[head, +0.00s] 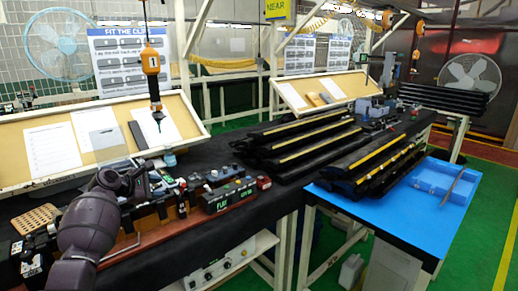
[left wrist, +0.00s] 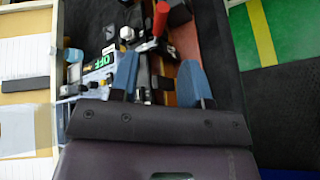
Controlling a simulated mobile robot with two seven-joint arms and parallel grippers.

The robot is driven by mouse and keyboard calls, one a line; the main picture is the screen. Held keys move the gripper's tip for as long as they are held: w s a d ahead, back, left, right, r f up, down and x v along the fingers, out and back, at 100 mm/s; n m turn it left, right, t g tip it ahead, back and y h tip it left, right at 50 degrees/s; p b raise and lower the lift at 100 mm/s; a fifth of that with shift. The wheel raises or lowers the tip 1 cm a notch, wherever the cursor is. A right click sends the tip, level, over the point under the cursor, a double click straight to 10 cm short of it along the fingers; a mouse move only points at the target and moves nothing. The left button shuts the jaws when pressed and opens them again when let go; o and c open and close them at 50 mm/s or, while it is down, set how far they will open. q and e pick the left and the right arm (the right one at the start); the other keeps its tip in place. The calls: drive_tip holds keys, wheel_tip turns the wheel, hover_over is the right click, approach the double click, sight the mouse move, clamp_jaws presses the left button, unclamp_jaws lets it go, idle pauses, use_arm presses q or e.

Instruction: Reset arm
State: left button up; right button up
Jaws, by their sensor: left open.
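My left arm comes in from the left in the head view, over the fixtures on the black bench (head: 285,200). My left gripper (head: 152,188) is low over the row of small fixtures and partly hidden by its own wrist. In the left wrist view its two blue fingers (left wrist: 160,82) are spread apart, with dark and metal fixture parts seen between and beyond them. I cannot tell whether the fingers touch any part. A red-handled part (left wrist: 160,18) stands beyond the fingers. A box with a green lit display (left wrist: 101,62) is left of them. My right gripper is not in view.
A control box with green lettering (head: 228,197) is right of the gripper. Long black trim pieces (head: 300,140) are stacked farther right. A blue table (head: 415,222) holds a blue tray (head: 432,180). An orange tool (head: 151,62) hangs above the bench.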

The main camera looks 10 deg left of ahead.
use_arm(q)
wheel_tip(320, 180, up, 6)
drive_tip(key=w+f+m+t+y, duration=0.1)
drive_tip(key=w+m+t+y, duration=0.2)
drive_tip(key=m, duration=0.6)
drive_tip(key=s+d+f+m+t+y, duration=0.1)
drive_tip(key=s+d+f+m+y, duration=0.1)
drive_tip(key=s+d+f+m, duration=0.85)
drive_tip(key=s+d+f+m+t+y, duration=0.1)
drive_tip(key=s+d+f+m, duration=0.2)
drive_tip(key=s+f, duration=0.85)
drive_tip(key=s+d+f+g, duration=0.1)
drive_tip(key=s+f, duration=0.3)
drive_tip(key=s, duration=0.7)
drive_tip(key=s+d+f+g, duration=0.2)
drive_tip(key=s+f, duration=0.3)
drive_tip(key=s, duration=0.7)
drive_tip(key=shift+s+n+g+b, duration=0.3)
drive_tip(key=shift+n+g+b, duration=0.1)
drive_tip(key=shift+g, duration=0.2)
